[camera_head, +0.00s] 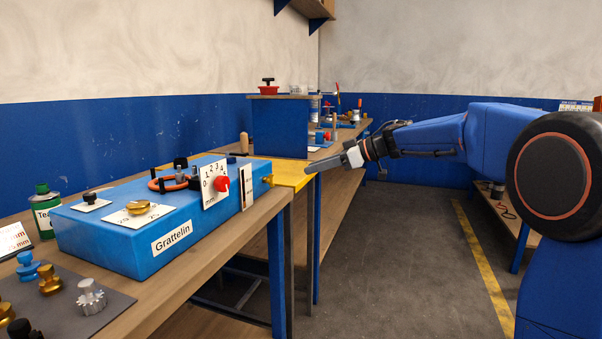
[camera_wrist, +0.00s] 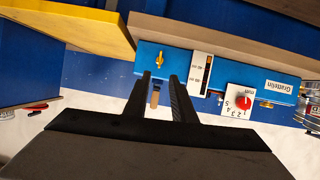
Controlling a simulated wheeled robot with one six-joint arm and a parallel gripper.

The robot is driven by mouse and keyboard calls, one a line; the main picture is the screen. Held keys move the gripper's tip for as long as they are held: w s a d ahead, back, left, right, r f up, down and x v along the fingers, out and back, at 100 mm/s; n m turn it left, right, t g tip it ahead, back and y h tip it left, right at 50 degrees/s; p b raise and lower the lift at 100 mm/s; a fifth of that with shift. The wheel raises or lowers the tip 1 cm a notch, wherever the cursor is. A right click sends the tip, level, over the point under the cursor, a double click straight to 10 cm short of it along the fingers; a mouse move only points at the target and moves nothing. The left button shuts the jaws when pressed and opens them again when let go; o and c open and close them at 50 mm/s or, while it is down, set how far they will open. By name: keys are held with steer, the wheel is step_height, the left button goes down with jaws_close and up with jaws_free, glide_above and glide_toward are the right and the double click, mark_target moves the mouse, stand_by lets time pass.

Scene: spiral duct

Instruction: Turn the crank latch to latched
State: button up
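The blue box labelled Grattelin (camera_head: 125,232) sits on the wooden bench. A small brass fitting (camera_head: 268,180) sticks out at its right end and looks like the crank latch; its exact setting is too small to read. It also shows in the wrist view as a brass piece (camera_wrist: 161,57) on the blue face, just beyond the fingertips. My gripper (camera_head: 309,170) is in the air to the right of the brass fitting, apart from it. In the wrist view its two fingers (camera_wrist: 161,82) stand apart with nothing held between them.
The box also carries a dial plate with a red knob (camera_head: 222,185), a slotted plate (camera_head: 246,186), a brass knob (camera_head: 139,207) and an orange ring (camera_head: 174,182). A yellow surface (camera_head: 288,174) lies behind the box's right end. The floor right of the bench is clear.

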steer(key=shift+v, duration=1.9)
